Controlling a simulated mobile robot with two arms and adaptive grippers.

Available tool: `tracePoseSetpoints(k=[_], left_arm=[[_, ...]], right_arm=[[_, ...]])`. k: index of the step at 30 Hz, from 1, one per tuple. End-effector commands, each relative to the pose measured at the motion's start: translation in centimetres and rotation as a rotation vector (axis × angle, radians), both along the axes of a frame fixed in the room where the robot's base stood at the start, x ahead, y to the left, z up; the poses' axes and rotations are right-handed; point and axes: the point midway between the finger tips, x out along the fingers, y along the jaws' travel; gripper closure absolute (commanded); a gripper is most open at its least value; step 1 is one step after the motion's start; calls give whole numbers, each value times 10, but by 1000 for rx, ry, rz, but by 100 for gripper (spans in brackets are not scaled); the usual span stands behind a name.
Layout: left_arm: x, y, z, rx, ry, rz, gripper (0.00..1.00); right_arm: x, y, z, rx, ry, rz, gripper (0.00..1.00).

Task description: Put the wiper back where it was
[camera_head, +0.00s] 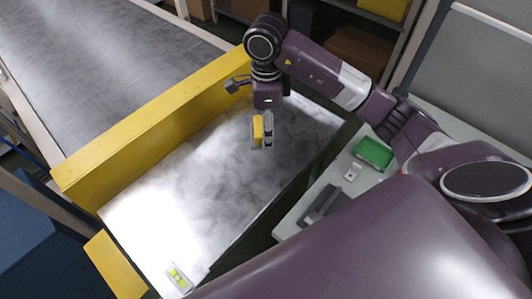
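My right gripper (262,138) hangs over the grey metal conveyor surface (190,185), its arm reaching in from the right. A small yellow block, which looks like the wiper (258,129), sits between its grey fingers, and the gripper looks shut on it. I cannot tell whether the wiper touches the surface. A green tray (374,152) lies on the light side table (297,219) at the right, apart from the gripper. My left gripper is not in view.
A dark grey holder (323,205) and a small white plate (352,172) are on the side table. A yellow guard wall (150,124) runs behind the metal surface. A small tray with yellow-green pieces (179,278) lies at the near end. The surface's middle is clear.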

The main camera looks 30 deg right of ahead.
Motion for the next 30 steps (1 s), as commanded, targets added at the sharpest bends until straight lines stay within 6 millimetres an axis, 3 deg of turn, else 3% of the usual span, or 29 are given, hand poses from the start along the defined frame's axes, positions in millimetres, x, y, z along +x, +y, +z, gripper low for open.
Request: tracePoseSetpoints(k=[3, 7, 14, 22, 30], left_arm=[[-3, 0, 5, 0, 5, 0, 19], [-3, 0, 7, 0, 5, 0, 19], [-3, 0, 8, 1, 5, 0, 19], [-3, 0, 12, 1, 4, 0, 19], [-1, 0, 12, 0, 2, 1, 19]], right_arm=[[-2, 0, -31, -1, 6, -1, 58], [-1, 1, -56, 1, 3, 0, 58], [0, 0, -73, 0, 0, 1, 58], [0, 0, -109, 1, 0, 0, 58], [1, 0, -112, 1, -3, 2, 58]])
